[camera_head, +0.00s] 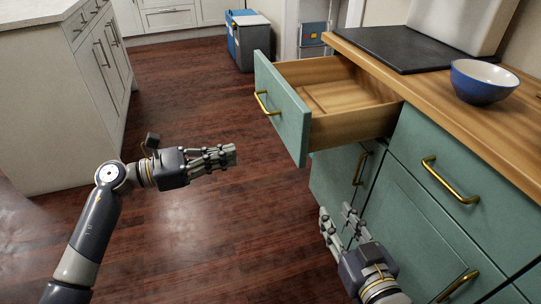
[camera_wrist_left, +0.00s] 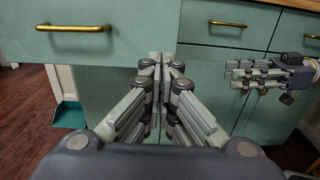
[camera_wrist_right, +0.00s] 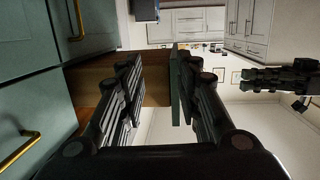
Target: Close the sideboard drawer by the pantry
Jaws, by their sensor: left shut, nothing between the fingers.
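The teal sideboard drawer (camera_head: 345,120) is pulled far out, and its wooden inside looks empty. Its front (camera_head: 288,115) carries a brass handle (camera_head: 266,103); this front also fills the upper left of the left wrist view (camera_wrist_left: 130,35). My left gripper (camera_head: 234,153) is shut and empty, to the left of the drawer front and apart from it. My right gripper (camera_head: 336,212) is open and empty, below and in front of the drawer, beside the lower cupboard doors. In the right wrist view the drawer front (camera_wrist_right: 179,90) shows between its fingers, farther off.
Closed teal drawers with brass handles (camera_head: 450,180) are to the right. A white cabinet (camera_head: 75,100) stands at the left. The dark wood floor between is clear.

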